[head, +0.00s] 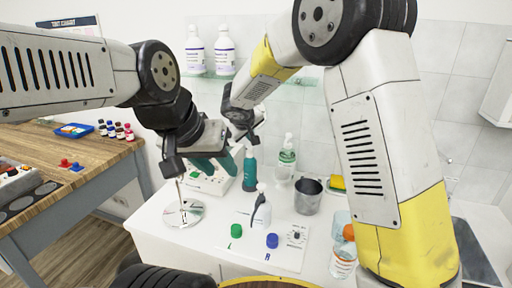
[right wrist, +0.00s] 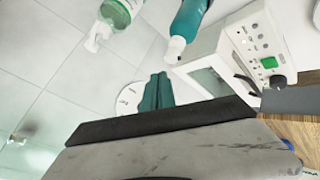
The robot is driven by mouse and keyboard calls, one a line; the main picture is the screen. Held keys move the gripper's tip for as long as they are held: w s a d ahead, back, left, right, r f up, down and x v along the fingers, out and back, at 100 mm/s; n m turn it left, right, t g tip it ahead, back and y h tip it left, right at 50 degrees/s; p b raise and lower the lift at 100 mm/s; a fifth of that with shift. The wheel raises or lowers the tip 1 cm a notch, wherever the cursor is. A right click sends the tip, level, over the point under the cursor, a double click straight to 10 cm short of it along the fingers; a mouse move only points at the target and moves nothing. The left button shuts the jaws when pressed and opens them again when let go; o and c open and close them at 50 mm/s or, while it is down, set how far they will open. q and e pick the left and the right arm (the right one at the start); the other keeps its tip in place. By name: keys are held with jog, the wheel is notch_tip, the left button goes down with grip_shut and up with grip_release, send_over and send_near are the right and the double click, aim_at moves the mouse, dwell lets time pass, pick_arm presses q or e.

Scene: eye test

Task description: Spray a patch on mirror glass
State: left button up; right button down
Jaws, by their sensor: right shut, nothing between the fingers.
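A round shiny mirror disc (head: 183,213) lies on the white counter, below my left gripper. A thin metallic rod stands above it; I cannot tell what it belongs to. My left gripper (head: 217,162) has teal fingers that look apart and empty, above the counter. My right gripper (head: 243,122) is behind it, partly hidden in the head view; in the right wrist view its teal fingers (right wrist: 157,92) are shut and empty. A teal bottle with a white top (head: 250,170) stands behind, also in the right wrist view (right wrist: 190,22).
A white device with a green button (head: 215,182) stands behind the mirror. A soap bottle (head: 287,158), a metal cup (head: 308,196) and a panel with green and blue knobs (head: 256,246) crowd the counter. A wooden table (head: 95,160) is at left. Two bottles (head: 225,52) stand on a shelf.

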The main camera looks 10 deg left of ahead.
aim_at(250, 147)
jog(key=shift+r, duration=2.95)
pick_arm(q)
grip_shut()
